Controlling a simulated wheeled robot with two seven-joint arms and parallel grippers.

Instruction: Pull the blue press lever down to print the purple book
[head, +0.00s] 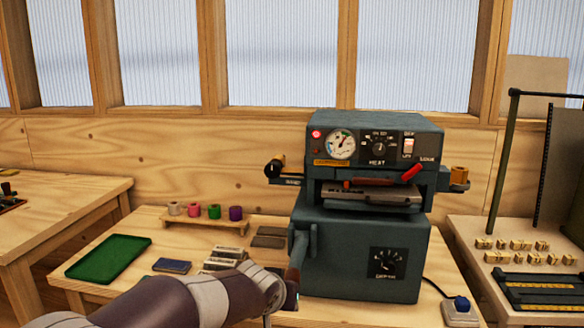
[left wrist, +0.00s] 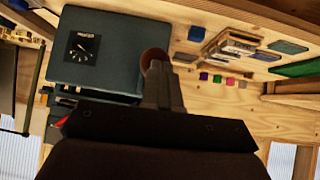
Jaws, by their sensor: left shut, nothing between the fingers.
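The blue-grey press (head: 362,225) stands at the middle of the bench. Its lever (head: 297,250) is on the left side and slants downward; its lower end is near my left gripper. In the left wrist view a round reddish-brown knob (left wrist: 153,59) shows at the tips of my left gripper (left wrist: 158,80), which is shut and empty. I cannot tell whether they touch. In the head view my forearm and wrist mostly hide that gripper. A flat plate (head: 372,195) sits in the press opening. I cannot make out a purple book. My right gripper is out of view.
Foil rolls, one purple (head: 236,213), stand on a wooden rack (head: 205,224). A green tray (head: 108,258), a dark blue book (head: 172,266) and several blocks lie left of the press. A corded switch box (head: 459,310) and type rack (head: 540,290) are at the right.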

